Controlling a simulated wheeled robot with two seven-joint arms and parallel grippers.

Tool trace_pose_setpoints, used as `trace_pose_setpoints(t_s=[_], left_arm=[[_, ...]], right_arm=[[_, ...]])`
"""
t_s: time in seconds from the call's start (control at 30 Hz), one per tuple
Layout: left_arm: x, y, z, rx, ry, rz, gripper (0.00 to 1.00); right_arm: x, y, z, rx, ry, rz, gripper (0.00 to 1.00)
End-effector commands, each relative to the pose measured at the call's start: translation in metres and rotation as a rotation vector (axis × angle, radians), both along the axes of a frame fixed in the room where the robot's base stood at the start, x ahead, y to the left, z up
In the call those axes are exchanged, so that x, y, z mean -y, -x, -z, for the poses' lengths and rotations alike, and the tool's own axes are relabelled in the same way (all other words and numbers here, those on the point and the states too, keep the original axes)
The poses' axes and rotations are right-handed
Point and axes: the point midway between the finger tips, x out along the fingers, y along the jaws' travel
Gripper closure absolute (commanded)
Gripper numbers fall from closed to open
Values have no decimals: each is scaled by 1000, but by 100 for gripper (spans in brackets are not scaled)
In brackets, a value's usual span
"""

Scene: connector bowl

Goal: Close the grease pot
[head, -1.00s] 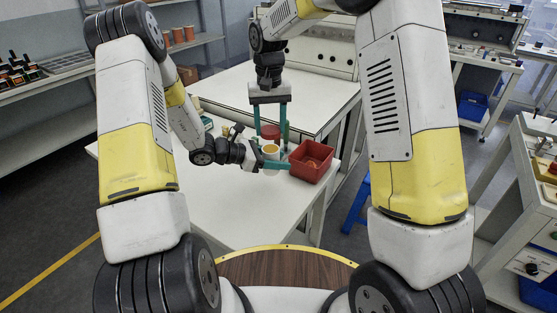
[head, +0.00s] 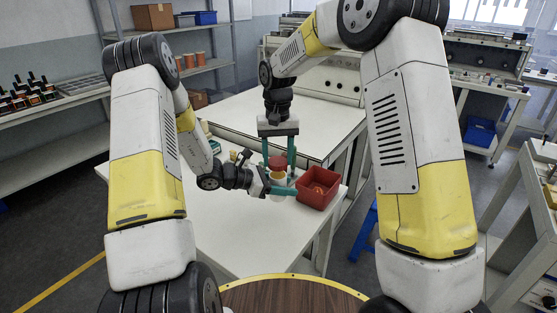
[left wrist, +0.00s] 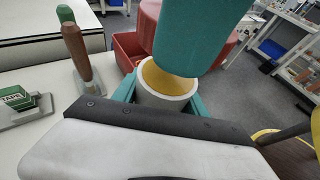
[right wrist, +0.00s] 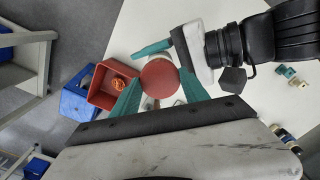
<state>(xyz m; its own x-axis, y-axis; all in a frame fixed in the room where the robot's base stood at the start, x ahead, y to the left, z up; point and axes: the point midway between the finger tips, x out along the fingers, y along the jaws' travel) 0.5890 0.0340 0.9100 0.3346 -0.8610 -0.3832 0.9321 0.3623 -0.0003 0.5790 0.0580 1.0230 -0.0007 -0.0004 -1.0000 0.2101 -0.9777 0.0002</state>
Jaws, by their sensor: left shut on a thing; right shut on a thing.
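The grease pot (head: 278,179) is a white cylinder; in the left wrist view it (left wrist: 165,97) is open at the top, with yellow grease (left wrist: 168,78) showing. My left gripper (head: 272,189) is shut around the pot from the side. The red round lid (head: 277,162) is held by my right gripper (head: 278,168), which points down from above and is shut on it. The lid (right wrist: 160,78) sits between the teal fingers in the right wrist view. It is above the pot and apart from it. A right finger hides part of the lid (left wrist: 222,42) in the left wrist view.
A red bin (head: 331,196) with an orange thing in it stands just right of the pot, near the table's edge. The front of the white table (head: 240,240) is clear.

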Motion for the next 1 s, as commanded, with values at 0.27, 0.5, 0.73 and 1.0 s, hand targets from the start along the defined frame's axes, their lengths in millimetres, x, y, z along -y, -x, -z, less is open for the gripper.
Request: trace_pose_setpoints(t_s=[0.27,0.5,0.73,1.0], left_arm=[[0,0,0,0,1,0,100],[0,0,0,0,1,0,100],[0,0,0,1,1,0,100],[0,0,0,0,1,0,100]], right_arm=[[0,0,15,-2,1,1,91],[0,0,18,-1,0,1,91],[0,0,18,0,0,1,91],[0,0,20,-1,0,1,91]])
